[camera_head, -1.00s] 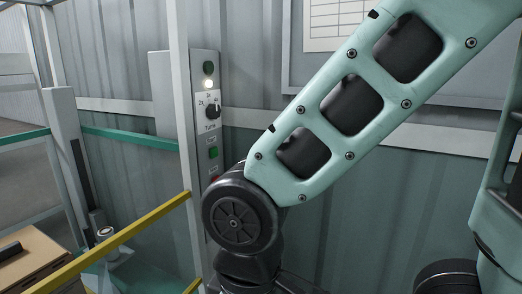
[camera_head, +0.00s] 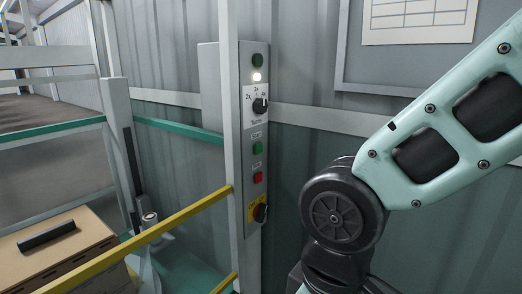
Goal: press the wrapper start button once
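The wrapper control panel (camera_head: 247,95) is a tall narrow grey box near the middle of the head view, partly behind a pale post. A green button (camera_head: 258,149) sits on it, with a red button (camera_head: 258,177) below. Above them are a black selector knob (camera_head: 260,105), a lit white lamp (camera_head: 257,77) and a dark green round fitting (camera_head: 258,60). The button labels are too small to read. My arm is at the right, its dark joint right of the panel. My gripper is outside the picture.
A yellow rail (camera_head: 150,236) crosses in front at lower left. The pale post (camera_head: 230,130) stands at the panel's left edge. A cardboard box (camera_head: 85,255) with a black strip on top is at lower left. A corrugated wall with a paper chart (camera_head: 418,20) is behind.

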